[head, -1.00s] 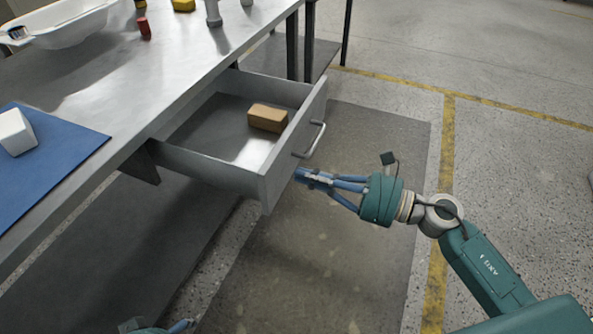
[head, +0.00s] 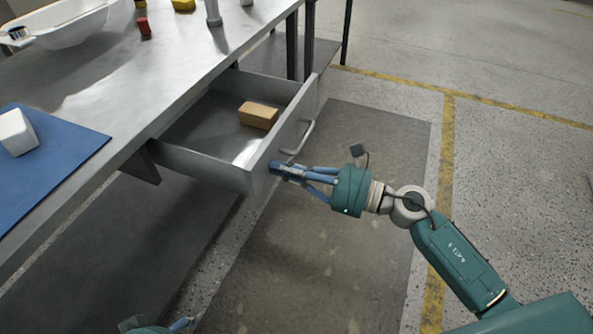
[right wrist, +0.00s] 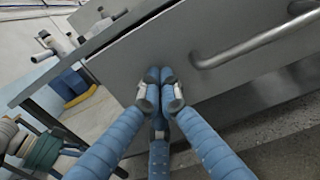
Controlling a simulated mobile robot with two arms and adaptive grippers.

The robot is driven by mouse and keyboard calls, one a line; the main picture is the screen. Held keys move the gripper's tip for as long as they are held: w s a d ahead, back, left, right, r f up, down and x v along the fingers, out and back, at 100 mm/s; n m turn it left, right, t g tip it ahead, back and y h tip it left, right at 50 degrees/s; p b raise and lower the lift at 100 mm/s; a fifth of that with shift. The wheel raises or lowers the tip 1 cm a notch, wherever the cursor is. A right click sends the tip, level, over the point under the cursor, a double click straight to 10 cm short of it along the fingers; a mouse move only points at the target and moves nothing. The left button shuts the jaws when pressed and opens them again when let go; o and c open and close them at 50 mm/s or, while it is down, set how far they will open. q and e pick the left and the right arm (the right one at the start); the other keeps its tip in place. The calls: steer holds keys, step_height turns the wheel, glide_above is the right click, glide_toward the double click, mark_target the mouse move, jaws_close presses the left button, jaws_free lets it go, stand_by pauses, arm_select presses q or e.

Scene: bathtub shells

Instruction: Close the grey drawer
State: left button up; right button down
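The grey drawer (head: 203,166) stands partly open under the table, with a tan block (head: 258,115) lying inside it. Its front carries a bar handle (head: 299,137), which also shows at the upper right of the right wrist view (right wrist: 255,43). My right gripper (head: 276,168) is at the drawer front, below and beside the handle, not around it. In the right wrist view its fingertips (right wrist: 159,88) are together with nothing visible between them, against or very close to the front panel (right wrist: 140,55). My left gripper (head: 180,325) shows only partly at the bottom edge; its fingers are mostly cut off.
The metal table (head: 160,75) above bears a white basin (head: 65,28), a red item (head: 144,27), a yellow item (head: 183,5) and a blue mat (head: 60,150) with a white block (head: 17,132). Dark table legs stand behind the drawer. The floor to the right is clear.

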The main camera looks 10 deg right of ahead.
steer(key=b+x, duration=0.1)
steer(key=x, duration=2)
steer(key=shift+f, duration=0.1)
steer(key=x, duration=0.2)
steer(key=shift+w+a+b, duration=0.2)
steer(key=shift+b, duration=0.15)
steer(key=shift+a, duration=0.1)
steer(key=shift+w+r, duration=0.1)
steer(key=shift+r, duration=0.15)
arm_select(q)
steer(key=w, duration=0.1)
steer(key=w+d+t, duration=0.1)
steer(key=w, duration=0.1)
steer(key=w+t, duration=0.1)
steer(key=shift+w+d+r, duration=0.2)
steer(key=shift+d, duration=0.05)
arm_select(e)
steer(key=shift+r, duration=0.1)
